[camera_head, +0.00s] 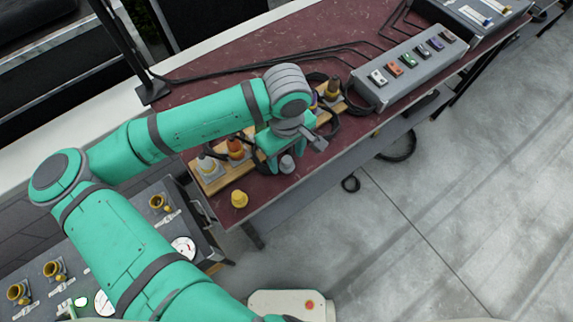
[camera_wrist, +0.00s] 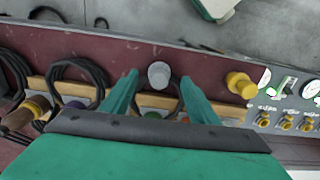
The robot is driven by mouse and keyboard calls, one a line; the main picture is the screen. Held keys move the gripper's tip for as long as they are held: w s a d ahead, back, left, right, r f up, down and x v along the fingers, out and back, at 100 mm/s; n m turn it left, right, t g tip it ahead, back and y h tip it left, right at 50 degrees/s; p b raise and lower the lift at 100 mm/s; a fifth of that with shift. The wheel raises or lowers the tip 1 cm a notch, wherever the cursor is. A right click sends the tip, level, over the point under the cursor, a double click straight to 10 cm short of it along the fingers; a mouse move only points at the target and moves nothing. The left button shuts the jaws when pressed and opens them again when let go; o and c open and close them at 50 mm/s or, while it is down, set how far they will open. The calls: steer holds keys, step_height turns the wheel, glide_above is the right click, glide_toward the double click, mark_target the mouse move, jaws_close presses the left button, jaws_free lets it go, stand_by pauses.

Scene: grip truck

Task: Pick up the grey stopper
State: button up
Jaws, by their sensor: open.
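The grey stopper (camera_head: 286,164) stands on the dark red table top near its front edge. In the wrist view the grey stopper (camera_wrist: 159,74) shows between my two fingers, apart from both. My gripper (camera_head: 280,158) is open and hangs down over the table beside the stopper. In the wrist view my gripper (camera_wrist: 157,85) has one teal finger on each side of the stopper. I cannot tell how far the fingertips are above the table.
A yellow stopper (camera_head: 239,199) stands to the left on the table. A wooden strip (camera_head: 213,182) with several coloured plugs and coiled black cables runs behind my gripper. A grey switch box (camera_head: 396,82) stands to the right. The table's front edge is close to the stopper.

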steer(key=shift+f, duration=1.3)
steer(key=shift+d, duration=0.1)
steer(key=c, duration=1.1)
steer(key=shift+r, duration=0.1)
steer(key=shift+c, duration=0.2)
